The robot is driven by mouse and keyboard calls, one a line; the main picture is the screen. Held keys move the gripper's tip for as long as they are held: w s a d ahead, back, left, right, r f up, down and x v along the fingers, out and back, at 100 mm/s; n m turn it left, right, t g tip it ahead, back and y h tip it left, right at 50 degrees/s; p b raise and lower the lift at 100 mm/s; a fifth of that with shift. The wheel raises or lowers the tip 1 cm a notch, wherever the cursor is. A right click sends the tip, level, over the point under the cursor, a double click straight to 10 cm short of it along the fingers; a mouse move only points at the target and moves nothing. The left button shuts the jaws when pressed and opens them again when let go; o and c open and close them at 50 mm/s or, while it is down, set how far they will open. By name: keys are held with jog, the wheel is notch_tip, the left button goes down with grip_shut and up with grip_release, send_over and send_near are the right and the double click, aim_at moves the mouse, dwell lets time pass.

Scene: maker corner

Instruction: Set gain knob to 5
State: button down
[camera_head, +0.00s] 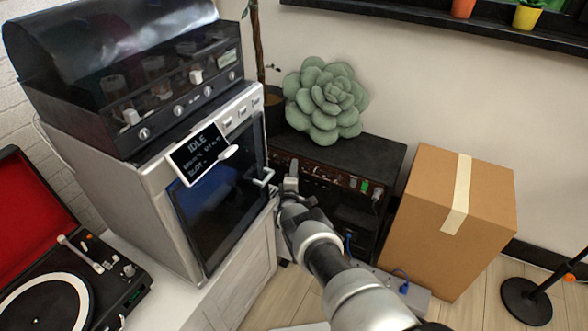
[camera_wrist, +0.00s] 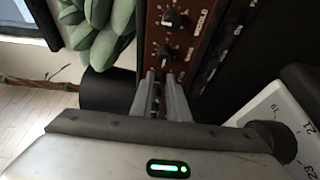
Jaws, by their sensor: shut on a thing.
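The amplifier (camera_head: 382,152) is a black box with a brown control panel (camera_head: 318,174), below the succulent cushion. In the wrist view, the panel (camera_wrist: 193,45) carries a dark knob with a pointer (camera_wrist: 171,17), its label seeming to read MIDDLE, and another knob (camera_wrist: 165,50), perhaps marked BASS. My gripper (camera_head: 291,179) reaches the panel's left end. In the wrist view, my gripper (camera_wrist: 164,76) has its two fingers close together, shut on the knob beyond the one perhaps marked BASS, likely the gain knob. The fingers hide most of it, so its pointer and scale cannot be read.
A cabinet oven (camera_head: 218,215) with a hanging IDLE sign (camera_head: 200,153) stands close left of my gripper. A cardboard box (camera_head: 440,225) stands right of the amplifier. The green succulent cushion (camera_head: 326,98) sits on top. A turntable (camera_head: 50,305) is at lower left.

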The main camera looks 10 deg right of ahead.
jog(key=c, duration=1.7)
grip_release()
jog(key=p+v, duration=0.7)
jog(key=v, duration=1)
jog(key=shift+s+a+p, duration=0.1)
jog(key=shift+s+p, duration=0.1)
jog(key=shift+p, duration=0.1)
